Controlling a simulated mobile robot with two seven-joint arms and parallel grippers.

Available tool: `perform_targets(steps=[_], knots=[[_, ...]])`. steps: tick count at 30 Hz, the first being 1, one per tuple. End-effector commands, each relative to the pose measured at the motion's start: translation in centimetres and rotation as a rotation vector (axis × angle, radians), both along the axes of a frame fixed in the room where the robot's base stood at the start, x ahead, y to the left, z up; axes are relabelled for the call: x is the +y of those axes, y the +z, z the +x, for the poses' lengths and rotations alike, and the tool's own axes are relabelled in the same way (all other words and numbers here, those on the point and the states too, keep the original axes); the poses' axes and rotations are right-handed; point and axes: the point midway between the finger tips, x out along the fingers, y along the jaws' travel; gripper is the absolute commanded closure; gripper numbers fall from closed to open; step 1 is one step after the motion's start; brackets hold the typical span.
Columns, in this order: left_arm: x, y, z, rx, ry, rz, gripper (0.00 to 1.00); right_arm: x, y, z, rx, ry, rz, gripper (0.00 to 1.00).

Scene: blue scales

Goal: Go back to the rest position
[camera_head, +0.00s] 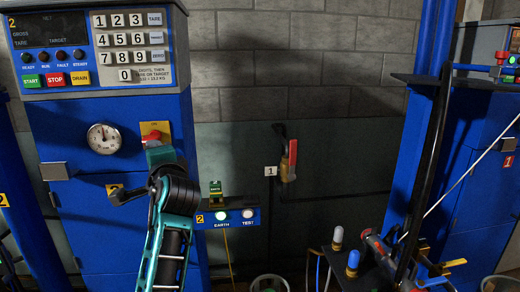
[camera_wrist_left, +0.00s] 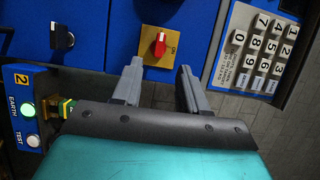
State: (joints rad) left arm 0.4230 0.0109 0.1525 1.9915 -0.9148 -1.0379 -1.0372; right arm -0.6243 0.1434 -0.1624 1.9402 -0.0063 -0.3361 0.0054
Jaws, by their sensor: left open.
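My left gripper (camera_wrist_left: 160,67) is open in the left wrist view, its two grey fingers apart with nothing between them. Beyond the fingertips is a red rotary switch (camera_wrist_left: 160,45) on a yellow plate, on the blue cabinet (camera_wrist_left: 200,18). In the head view my teal left arm rises from the bottom in front of the cabinet (camera_head: 60,200), and its wrist hides the gripper fingers. The red switch (camera_head: 152,136) shows just above the wrist. Contact between fingers and switch cannot be told. My right gripper is in neither view.
A keypad (camera_head: 130,45) and a dial gauge (camera_head: 103,138) are on the cabinet. An earth/test box (camera_head: 228,217) with a green-yellow plug (camera_head: 215,190) is right of my arm. A second blue cabinet (camera_head: 480,190) stands at the right, with a grey wall between.

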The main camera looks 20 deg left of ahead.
Motion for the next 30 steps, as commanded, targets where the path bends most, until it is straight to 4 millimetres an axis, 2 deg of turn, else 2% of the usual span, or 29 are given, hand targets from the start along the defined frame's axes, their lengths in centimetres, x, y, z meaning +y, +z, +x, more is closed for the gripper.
perform_targets(steps=[5, 8, 11, 12, 16, 20, 24, 27, 30], knots=[[-0.5, -1.1, 0.3, -0.001, -0.027, -0.010, 0.57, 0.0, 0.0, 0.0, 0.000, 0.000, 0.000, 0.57], [-1.9, -4.0, 0.9, -0.005, -0.102, -0.051, 0.57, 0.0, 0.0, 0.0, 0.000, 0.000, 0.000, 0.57], [-4.3, -8.8, 1.3, -0.014, -0.219, -0.139, 0.57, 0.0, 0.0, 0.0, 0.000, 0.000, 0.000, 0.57], [-5.4, -11.0, 1.2, -0.017, -0.269, -0.188, 0.57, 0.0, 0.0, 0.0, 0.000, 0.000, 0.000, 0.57], [-9.5, -18.2, -0.1, -0.026, -0.411, -0.390, 0.57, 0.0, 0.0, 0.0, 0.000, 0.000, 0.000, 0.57], [-13.5, -25.0, -3.2, -0.028, -0.507, -0.635, 0.57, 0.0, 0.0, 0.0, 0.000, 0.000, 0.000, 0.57], [-17.6, -31.5, -8.2, -0.025, -0.542, -0.935, 0.57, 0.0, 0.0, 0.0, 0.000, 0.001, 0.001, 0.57], [-20.3, -35.0, -12.2, -0.030, -0.525, -1.149, 0.57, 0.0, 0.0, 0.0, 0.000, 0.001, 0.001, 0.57], [-22.2, -37.4, -15.9, -0.037, -0.485, -1.328, 0.57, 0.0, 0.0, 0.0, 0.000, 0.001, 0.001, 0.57]])
